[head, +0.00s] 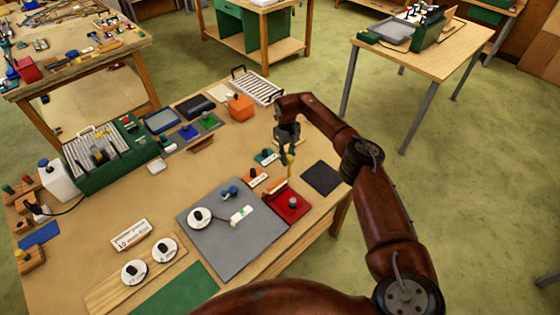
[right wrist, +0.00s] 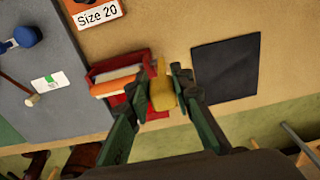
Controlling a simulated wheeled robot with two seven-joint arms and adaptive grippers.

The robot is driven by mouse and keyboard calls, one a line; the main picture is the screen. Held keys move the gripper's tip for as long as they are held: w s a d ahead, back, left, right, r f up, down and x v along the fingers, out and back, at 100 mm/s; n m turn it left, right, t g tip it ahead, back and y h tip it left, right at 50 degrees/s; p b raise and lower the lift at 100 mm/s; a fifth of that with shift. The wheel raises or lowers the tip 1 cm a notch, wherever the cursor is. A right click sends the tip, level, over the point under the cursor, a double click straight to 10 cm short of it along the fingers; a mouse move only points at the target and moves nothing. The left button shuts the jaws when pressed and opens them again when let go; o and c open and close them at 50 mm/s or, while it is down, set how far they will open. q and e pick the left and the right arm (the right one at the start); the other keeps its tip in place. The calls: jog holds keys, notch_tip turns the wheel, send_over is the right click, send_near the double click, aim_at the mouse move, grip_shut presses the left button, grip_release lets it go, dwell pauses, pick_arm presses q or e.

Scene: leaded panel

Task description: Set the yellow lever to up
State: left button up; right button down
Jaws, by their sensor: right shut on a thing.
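My right gripper (head: 288,157) is above the right part of the table, by the far side of a red box (head: 290,206). It is shut on a yellow piece, seen between its fingers in the right wrist view (right wrist: 162,94), which looks like the yellow lever. The lever's narrow tip points away from the palm. The fingers hide its sides, and I cannot tell where its base is fixed or its exact setting. The red box also shows in the right wrist view (right wrist: 108,72), just left of the fingers, with an orange and white piece on it. My left gripper is not in view.
A dark square pad (head: 321,178) lies right of the gripper. A grey mat (head: 235,255) with a white round dial (head: 199,217) and blue knob lies left. An orange "Size 20" block (head: 255,178) is close by. A green case (head: 105,155) stands farther left.

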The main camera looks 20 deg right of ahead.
jog(key=shift+w, duration=0.1)
dwell(0.3)
jog(key=c, duration=1.7)
grip_release()
jog(key=shift+r, duration=0.1)
jog(key=r, duration=1.1)
jog(key=shift+w+a+r, duration=0.1)
jog(key=shift+w+r, duration=0.2)
jog(key=shift+r, duration=0.1)
